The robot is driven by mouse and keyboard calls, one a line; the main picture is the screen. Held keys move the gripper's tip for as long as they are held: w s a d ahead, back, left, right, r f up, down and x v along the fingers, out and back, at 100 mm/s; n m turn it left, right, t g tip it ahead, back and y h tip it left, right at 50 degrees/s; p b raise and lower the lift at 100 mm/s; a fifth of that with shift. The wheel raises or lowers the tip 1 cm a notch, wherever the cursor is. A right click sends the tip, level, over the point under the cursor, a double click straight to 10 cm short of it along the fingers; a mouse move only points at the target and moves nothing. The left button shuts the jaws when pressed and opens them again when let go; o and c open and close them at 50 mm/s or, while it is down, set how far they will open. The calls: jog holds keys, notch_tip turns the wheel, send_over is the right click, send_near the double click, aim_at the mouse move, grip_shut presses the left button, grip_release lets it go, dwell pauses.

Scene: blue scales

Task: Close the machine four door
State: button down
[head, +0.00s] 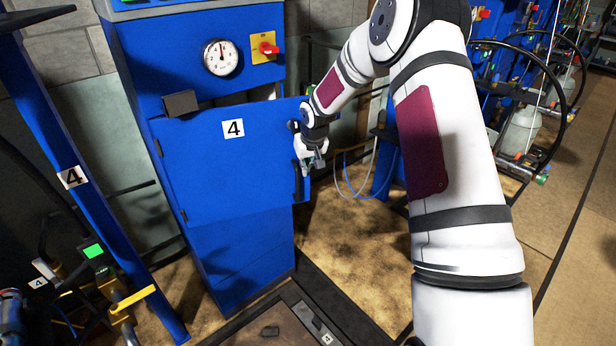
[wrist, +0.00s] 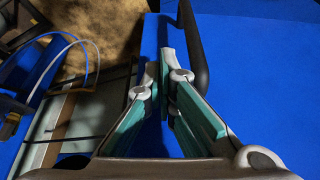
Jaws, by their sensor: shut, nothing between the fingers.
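The machine four door (head: 215,165) is a blue panel with a white "4" label in the head view. Its right edge stands out past the cabinet body (head: 240,260), so it looks partly open, with hinges on the left. A dark vertical bar handle (head: 299,175) is near its right edge. My gripper (head: 313,160) is at that edge beside the handle. In the wrist view my gripper (wrist: 160,68) is shut and empty, its tips over the blue door edge, left of the black handle (wrist: 196,50). I cannot tell whether the tips touch the door.
A pressure gauge (head: 221,57) and a red switch on a yellow plate (head: 265,48) are above the door. A blue post (head: 95,210) with another "4" stands at left. A dark-framed floor platform (head: 270,325) lies in front. Hoses and other blue machines are at right.

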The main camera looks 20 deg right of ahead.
jog(key=w+n+y+b, duration=0.1)
jog(key=w+n+b, duration=0.2)
jog(key=w, duration=0.6)
jog(key=shift+w+d+b, duration=0.15)
jog(key=shift+w+b, duration=0.25)
jog(key=shift+b, duration=0.55)
